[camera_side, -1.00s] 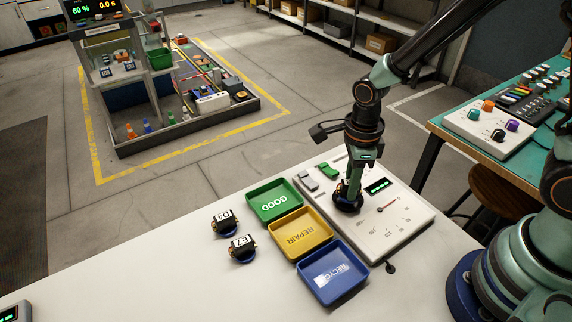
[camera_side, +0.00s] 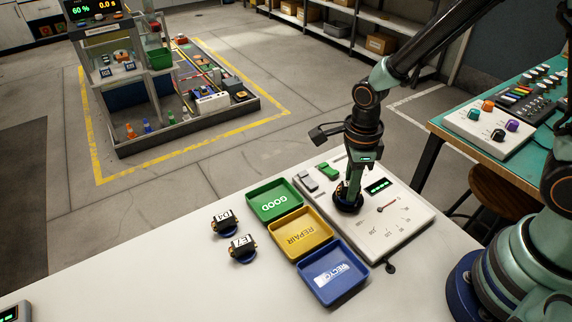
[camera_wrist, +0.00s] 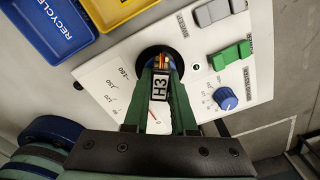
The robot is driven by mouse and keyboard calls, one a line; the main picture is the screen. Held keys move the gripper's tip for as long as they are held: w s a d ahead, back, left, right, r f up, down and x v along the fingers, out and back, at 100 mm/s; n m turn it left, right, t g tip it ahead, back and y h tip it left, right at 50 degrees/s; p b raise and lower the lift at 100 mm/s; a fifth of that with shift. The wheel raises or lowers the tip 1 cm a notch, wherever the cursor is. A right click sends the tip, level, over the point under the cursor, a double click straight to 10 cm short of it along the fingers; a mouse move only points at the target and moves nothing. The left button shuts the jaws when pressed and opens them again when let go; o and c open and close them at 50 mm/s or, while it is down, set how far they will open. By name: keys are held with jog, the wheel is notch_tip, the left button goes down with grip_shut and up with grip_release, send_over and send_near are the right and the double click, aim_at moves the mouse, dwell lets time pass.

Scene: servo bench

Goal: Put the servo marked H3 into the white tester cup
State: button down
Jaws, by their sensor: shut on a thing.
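The servo marked H3 (camera_wrist: 160,86) stands between the fingers of my gripper (camera_wrist: 158,84) in the wrist view, its label facing the camera. My gripper is shut on it. The fingers point down at a dark round cup (camera_side: 348,204) on the white tester panel (camera_side: 400,228). In the wrist view the cup's dark ring (camera_wrist: 178,55) surrounds the servo's far end. I cannot tell whether the servo is seated in it or just above. In the side view my gripper (camera_side: 349,192) hides most of the servo.
Green GOOD (camera_side: 272,200), yellow REPAIR (camera_side: 300,234) and blue RECYCLE (camera_side: 332,272) trays stand left of the tester. Servos D4 (camera_side: 226,222) and E7 (camera_side: 241,248) stand further left. Grey (camera_side: 308,180) and green (camera_side: 328,172) switches sit behind the cup.

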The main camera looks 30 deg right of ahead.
jog(key=shift+f, duration=0.55)
dwell(1.4)
jog(key=c, duration=0.7)
grip_release()
jog(key=shift+o, duration=0.2)
jog(key=shift+r, duration=2.55)
jog(key=shift+r, duration=2)
